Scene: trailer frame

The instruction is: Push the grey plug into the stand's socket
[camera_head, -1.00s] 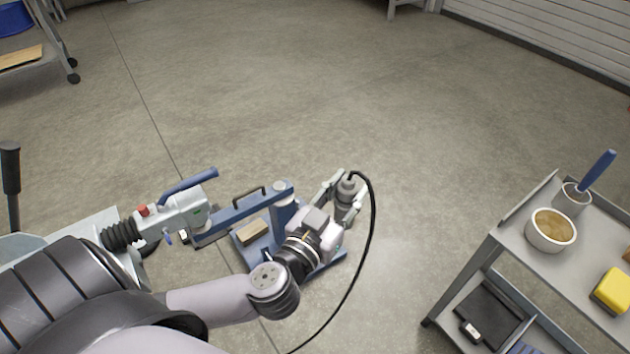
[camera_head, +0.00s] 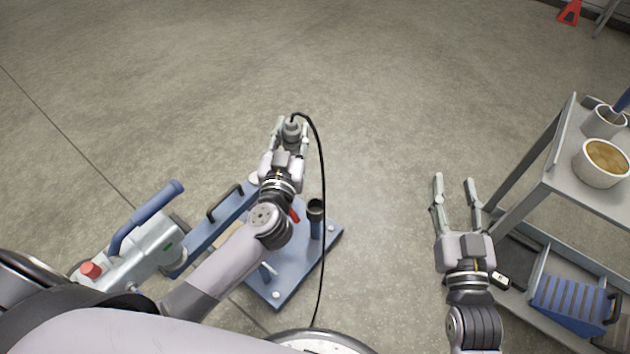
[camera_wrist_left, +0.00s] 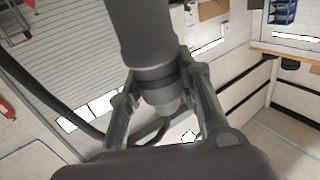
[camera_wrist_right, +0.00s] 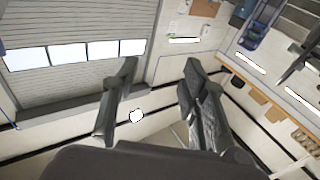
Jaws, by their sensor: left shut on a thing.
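My left gripper (camera_head: 291,132) is shut on the grey plug (camera_head: 291,129), in front of the stand. The plug fills the middle of the left wrist view (camera_wrist_left: 142,40) between the two fingers, and a black cable trails from it. The stand (camera_head: 284,285) is a blue base on the floor. A dark round-mouthed socket (camera_head: 315,208) on a short blue post stands on the base, nearer to me than the plug and apart from it. My forearm hides part of the stand. My right gripper (camera_head: 456,192) is open and empty, right of the stand.
The black cable (camera_head: 322,240) runs from the plug past the socket's right side toward me. A trailer coupling with a blue handle (camera_head: 146,217) and red knob (camera_head: 91,270) is at left. A grey cart (camera_head: 560,165) with bowls stands at right.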

